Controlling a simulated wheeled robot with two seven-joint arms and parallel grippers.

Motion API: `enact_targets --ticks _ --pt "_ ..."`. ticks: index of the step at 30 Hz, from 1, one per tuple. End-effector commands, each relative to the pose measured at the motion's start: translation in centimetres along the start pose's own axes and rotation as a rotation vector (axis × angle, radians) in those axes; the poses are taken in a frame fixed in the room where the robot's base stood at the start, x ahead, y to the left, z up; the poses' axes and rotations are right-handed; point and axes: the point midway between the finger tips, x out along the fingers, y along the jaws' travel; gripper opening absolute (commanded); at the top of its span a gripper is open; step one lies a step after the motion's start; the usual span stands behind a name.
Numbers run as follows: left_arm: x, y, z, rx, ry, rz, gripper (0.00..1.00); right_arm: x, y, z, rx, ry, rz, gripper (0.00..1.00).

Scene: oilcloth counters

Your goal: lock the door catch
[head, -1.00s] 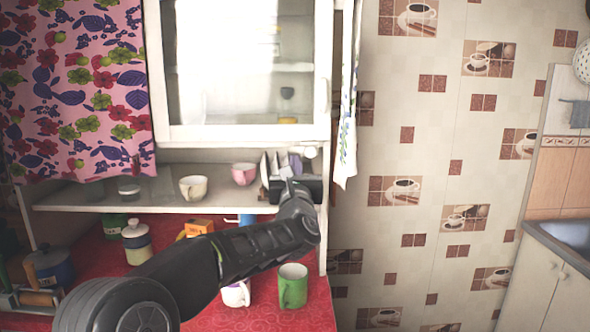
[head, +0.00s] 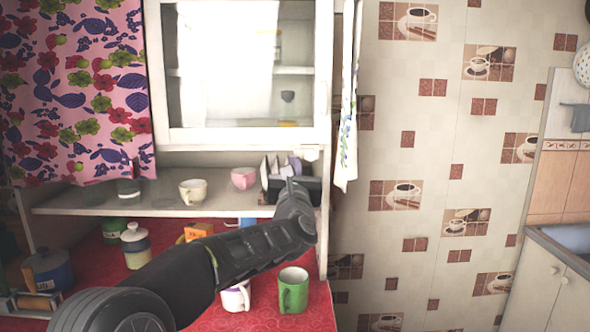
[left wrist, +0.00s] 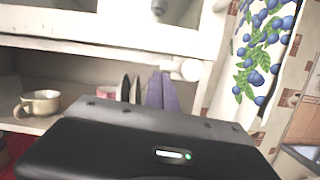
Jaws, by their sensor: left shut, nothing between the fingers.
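The white door catch (head: 311,154) is a small round knob at the lower right corner of the white glazed cabinet door (head: 240,134). In the left wrist view the catch (left wrist: 187,69) shows as a white knob with a short bar lying sideways, just under the door's lower edge. My left gripper (head: 290,186) is shut and empty, below and a little left of the catch and apart from it. My right gripper is not in view.
Below the door is an open shelf (head: 110,206) with a cream cup (head: 193,191) and a pink cup (head: 243,178). Under it, a green mug (head: 293,290) and a white mug (head: 236,297) stand on the red counter. A towel (head: 346,110) hangs right of the cabinet.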

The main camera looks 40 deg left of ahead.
Motion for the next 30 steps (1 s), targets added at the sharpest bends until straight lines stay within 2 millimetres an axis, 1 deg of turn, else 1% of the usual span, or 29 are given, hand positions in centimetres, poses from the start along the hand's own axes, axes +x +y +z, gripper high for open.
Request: enact_targets --ticks 8,14,21,30 --pt "0.0 0.2 0.1 0.048 -0.002 -0.011 0.0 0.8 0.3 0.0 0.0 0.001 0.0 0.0" --pt "0.0 0.4 0.3 0.133 -0.003 -0.033 0.0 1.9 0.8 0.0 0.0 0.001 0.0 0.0" --pt "0.3 0.8 1.2 0.319 -0.003 -0.078 0.0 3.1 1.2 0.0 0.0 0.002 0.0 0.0" --pt "0.6 1.0 2.6 0.556 -0.002 -0.138 0.0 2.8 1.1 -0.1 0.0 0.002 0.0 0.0"
